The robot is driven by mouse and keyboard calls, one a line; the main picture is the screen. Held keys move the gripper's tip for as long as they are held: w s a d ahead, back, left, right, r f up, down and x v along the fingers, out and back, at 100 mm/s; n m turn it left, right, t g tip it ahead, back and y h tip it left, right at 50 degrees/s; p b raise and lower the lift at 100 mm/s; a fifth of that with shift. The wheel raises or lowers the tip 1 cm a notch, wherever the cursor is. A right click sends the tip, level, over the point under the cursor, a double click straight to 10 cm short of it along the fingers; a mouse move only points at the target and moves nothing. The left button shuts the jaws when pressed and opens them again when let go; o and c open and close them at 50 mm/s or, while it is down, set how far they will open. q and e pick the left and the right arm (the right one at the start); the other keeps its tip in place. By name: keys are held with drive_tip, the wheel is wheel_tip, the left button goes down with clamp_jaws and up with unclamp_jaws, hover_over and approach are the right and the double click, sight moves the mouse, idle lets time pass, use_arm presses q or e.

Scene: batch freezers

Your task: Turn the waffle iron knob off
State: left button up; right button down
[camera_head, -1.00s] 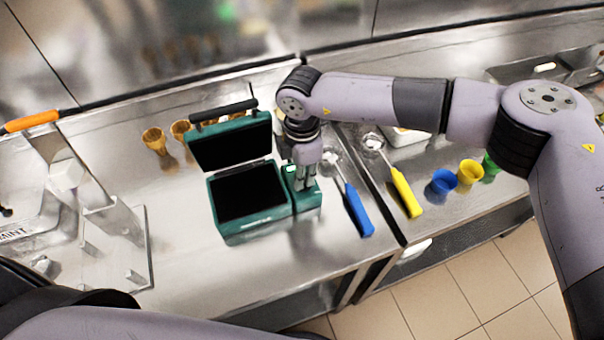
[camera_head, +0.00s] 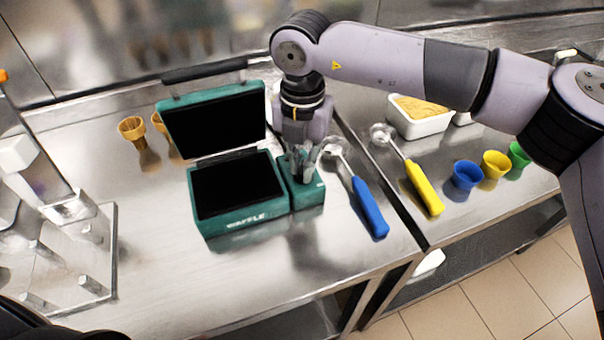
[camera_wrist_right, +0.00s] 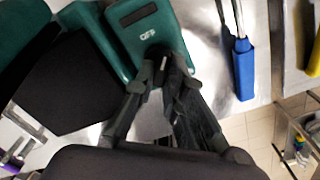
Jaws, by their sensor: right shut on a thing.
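The green waffle iron (camera_head: 250,222) stands on the steel counter with its lid raised, showing black plates. Its control box (camera_head: 311,190) is on its right side and also shows in the right wrist view (camera_wrist_right: 140,28). My right gripper (camera_head: 302,172) points down over the control box. In the right wrist view its fingertips (camera_wrist_right: 158,62) are closed together around the small dark knob (camera_wrist_right: 159,52) on the box. The fingers hide most of the knob, so its angle cannot be made out. My left gripper is not in view.
A blue-handled scoop (camera_head: 368,208) lies just right of the control box, and a yellow-handled scoop (camera_head: 424,189) lies farther right. Blue (camera_head: 467,175) and yellow (camera_head: 494,164) cups stand beyond. Waffle cones (camera_head: 132,128) stand behind left. The counter in front is clear.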

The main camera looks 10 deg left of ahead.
drive_tip(key=n+b, duration=0.3)
drive_tip(key=shift+f+n, duration=0.1)
drive_tip(key=shift+n, duration=0.3)
drive_tip(key=shift+d+n+b, duration=0.15)
drive_tip(key=shift+n+b, duration=0.75)
drive_tip(key=shift+n, duration=1)
drive_tip(key=c, duration=1.6)
unclamp_jaws()
drive_tip(key=shift+c, duration=0.2)
wheel_tip(320, 180, up, 12)
